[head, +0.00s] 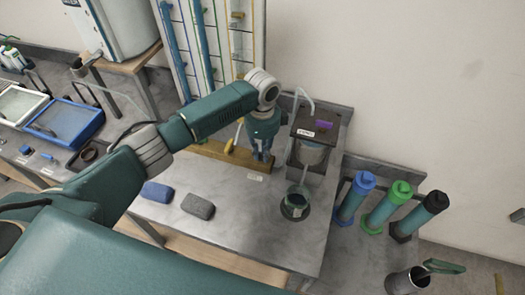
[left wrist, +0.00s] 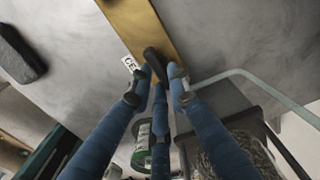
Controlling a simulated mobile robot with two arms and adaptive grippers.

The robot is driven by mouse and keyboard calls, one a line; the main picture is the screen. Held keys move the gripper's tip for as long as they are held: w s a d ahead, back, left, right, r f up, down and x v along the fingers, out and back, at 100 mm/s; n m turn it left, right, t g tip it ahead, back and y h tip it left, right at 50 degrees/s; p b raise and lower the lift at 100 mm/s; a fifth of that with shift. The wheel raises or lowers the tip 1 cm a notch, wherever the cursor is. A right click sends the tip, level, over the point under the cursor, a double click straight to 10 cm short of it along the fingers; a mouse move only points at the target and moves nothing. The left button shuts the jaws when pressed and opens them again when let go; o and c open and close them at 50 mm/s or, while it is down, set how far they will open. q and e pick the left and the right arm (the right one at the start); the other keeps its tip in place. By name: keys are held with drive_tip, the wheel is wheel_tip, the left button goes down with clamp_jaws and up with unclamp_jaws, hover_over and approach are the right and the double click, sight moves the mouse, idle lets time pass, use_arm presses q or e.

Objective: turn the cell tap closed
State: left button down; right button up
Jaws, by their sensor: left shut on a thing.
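The cell tap's dark handle (left wrist: 154,60) shows in the left wrist view, in front of a yellow-brown bar (left wrist: 139,22) with a small white label (left wrist: 130,64) beside it, its letters partly legible as "CE". My left gripper (left wrist: 156,77) is shut on the handle, its blue fingers closing around it from several sides. In the head view my left gripper (head: 263,155) points down at the bar (head: 215,152) and hides the handle. The tap's exact angle cannot be told. My right gripper is not in view.
A dark-topped tank (head: 316,124) with a bent tube stands just right of the gripper. A dark cup (head: 296,202) and two blocks, blue (head: 157,191) and grey (head: 198,206), are on the bench. Blue, green and black cylinders (head: 385,207) stand off its right side.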

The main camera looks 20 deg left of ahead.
sight(262, 155)
use_arm(q)
drive_tip(key=shift+w+r, duration=0.15)
idle(0.4)
drive_tip(key=c, duration=1.6)
unclamp_jaws()
drive_tip(key=shift+c, duration=0.2)
wheel_tip(262, 155, up, 12)
